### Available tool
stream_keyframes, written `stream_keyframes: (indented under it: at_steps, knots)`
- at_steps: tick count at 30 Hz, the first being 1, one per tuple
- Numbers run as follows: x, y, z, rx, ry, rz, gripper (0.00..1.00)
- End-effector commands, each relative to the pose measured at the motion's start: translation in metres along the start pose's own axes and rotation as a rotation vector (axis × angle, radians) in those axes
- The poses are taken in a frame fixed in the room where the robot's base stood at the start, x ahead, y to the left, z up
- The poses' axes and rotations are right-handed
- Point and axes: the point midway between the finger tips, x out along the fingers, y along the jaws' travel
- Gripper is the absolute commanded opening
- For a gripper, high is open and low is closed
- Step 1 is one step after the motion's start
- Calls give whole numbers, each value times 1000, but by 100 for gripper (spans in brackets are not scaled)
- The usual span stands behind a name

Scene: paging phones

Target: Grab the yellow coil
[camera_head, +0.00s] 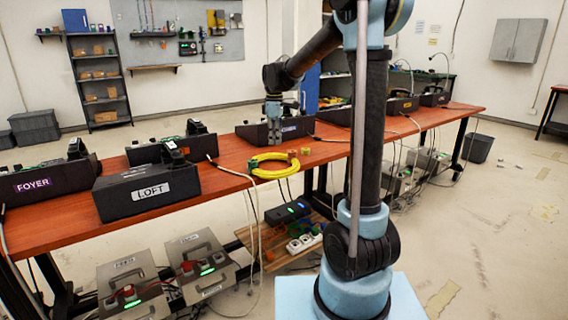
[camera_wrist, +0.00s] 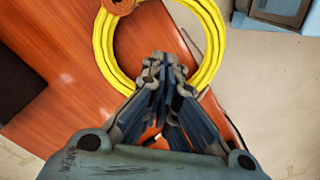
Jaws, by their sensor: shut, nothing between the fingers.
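The yellow coil (camera_head: 276,166) lies on the red-brown table top, near its front edge in the head view. In the wrist view the yellow coil (camera_wrist: 104,48) forms a ring at the top, with its right side close to the table edge. My gripper (camera_wrist: 160,62) is shut and empty, and its fingertips appear over the inside of the ring. In the head view my gripper (camera_head: 273,128) points down behind the coil, above the table. I cannot tell its exact height over the coil.
A small orange-brown roll (camera_wrist: 121,5) overlaps the coil's upper left. Black phone boxes marked LOFT (camera_head: 150,189) and FOYER (camera_head: 45,183) stand on the table (camera_head: 222,180) to the left. Another box (camera_head: 252,132) stands just behind the gripper. Grey units sit below the table.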

Motion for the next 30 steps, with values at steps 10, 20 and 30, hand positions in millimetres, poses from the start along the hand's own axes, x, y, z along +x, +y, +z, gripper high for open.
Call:
stream_keyframes:
  at_steps: [10,20,30]
  knots:
    - [31,1,0,-22,0,0,0]
    - [86,1,0,-21,0,0,0]
    - [100,1,30,-18,0,0,0]
